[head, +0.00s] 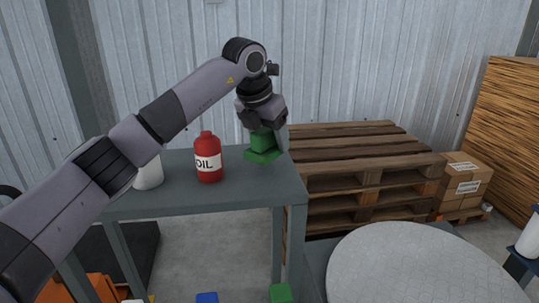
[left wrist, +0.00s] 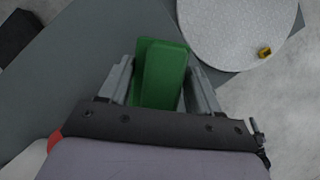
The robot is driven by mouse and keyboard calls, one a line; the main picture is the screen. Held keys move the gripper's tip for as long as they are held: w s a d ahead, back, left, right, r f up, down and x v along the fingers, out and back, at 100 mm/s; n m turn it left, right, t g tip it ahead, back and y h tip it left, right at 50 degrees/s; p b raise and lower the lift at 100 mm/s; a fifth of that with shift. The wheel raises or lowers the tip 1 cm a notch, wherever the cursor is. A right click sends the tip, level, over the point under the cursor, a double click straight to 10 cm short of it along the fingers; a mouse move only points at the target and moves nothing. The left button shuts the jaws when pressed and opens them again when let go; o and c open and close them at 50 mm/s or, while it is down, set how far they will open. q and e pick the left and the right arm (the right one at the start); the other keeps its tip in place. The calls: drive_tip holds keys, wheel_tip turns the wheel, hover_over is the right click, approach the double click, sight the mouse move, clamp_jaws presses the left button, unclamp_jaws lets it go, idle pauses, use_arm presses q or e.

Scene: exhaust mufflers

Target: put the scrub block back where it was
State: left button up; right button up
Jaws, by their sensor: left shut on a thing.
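The green scrub block (head: 263,146) has a wide flat foot and a narrower upper part. My left gripper (head: 262,122) is shut on its upper part from above, over the far right end of the grey bench (head: 240,189). I cannot tell whether the foot touches the bench top. In the left wrist view, the green block (left wrist: 162,76) sits between the two fingers of the left gripper (left wrist: 160,85). My right gripper is not in view.
A red oil bottle (head: 208,160) stands left of the block, and a white container (head: 149,173) is partly behind my arm. Wooden pallets (head: 360,165) stand right of the bench. A round grey disc (head: 415,265) lies at front right. Blue (head: 207,298) and green (head: 281,294) items show below.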

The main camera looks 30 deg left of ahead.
sight(261, 130)
use_arm(q)
drive_tip(key=shift+f, duration=2.1)
drive_tip(key=shift+f, duration=0.15)
drive_tip(key=o, duration=1.1)
drive_tip(key=shift+r, duration=0.2)
drive_tip(key=v, duration=1.1)
drive_tip(key=shift+s+r, duration=0.15)
drive_tip(key=shift+r, duration=0.25)
